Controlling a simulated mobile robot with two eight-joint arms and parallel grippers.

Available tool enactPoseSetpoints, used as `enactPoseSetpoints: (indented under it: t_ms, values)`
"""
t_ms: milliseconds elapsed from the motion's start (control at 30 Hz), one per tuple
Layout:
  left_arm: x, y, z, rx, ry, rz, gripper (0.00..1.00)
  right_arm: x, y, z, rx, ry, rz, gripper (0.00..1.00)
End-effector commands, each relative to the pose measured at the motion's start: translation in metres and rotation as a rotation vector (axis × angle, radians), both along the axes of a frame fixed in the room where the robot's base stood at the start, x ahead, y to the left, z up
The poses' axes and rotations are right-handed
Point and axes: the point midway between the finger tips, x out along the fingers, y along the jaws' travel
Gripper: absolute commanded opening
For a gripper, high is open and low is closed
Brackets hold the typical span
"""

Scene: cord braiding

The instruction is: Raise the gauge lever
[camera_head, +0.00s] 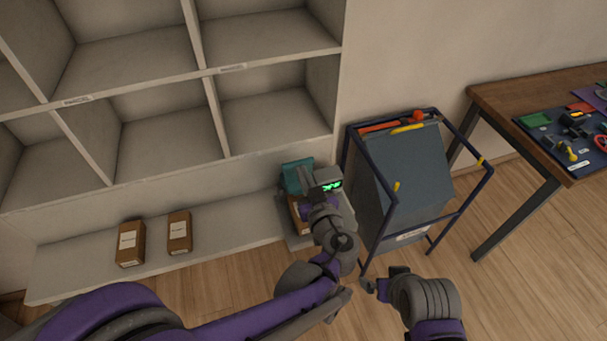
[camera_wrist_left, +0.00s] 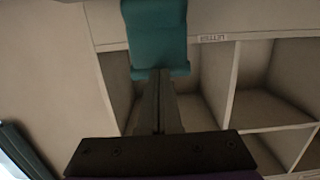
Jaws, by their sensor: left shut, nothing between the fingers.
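A teal block-like piece (camera_head: 293,178) stands at the right end of the low shelf, partly hidden by my left wrist. It also shows at the top of the left wrist view (camera_wrist_left: 155,35). I cannot tell whether it is the gauge lever; no other lever stands out. My left gripper (camera_head: 304,176) is right at the teal piece. In the left wrist view its fingers (camera_wrist_left: 160,76) are shut with nothing between them, and their tips overlap the teal piece's lower edge. Contact is unclear. My right gripper (camera_head: 369,286) is low, near the cart, its jaws too small to judge.
A pale cubby shelf (camera_head: 210,72) fills the left. Two brown boxes, one left (camera_head: 130,243) and one right (camera_head: 179,232), stand on its low ledge. A blue-framed cart (camera_head: 402,180) stands right of my left wrist. A wooden table (camera_head: 490,95) with tools is far right.

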Motion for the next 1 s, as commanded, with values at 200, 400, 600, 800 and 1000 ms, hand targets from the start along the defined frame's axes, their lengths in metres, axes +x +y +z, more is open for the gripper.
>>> enactPoseSetpoints:
  t_ms: [200,400,600,800,1000]
  values:
    - [0.016,0.006,0.015,-0.03,0.088,0.003,0.0,0.008,0.0,0.025,0.0,-0.014,0.0,1.0]
    - [0.039,0.013,0.022,-0.069,0.207,0.003,0.0,0.016,0.0,0.047,0.0,-0.029,0.0,1.0]
    - [0.06,0.02,0.024,-0.068,0.204,0.002,0.0,0.019,0.0,0.054,0.0,-0.035,0.0,1.0]
    - [0.077,0.025,0.024,-0.067,0.204,0.002,0.0,0.02,0.0,0.057,0.0,-0.038,0.0,1.0]
    - [0.086,0.028,0.023,-0.067,0.204,0.001,0.0,0.021,0.0,0.059,0.0,-0.039,0.0,1.0]
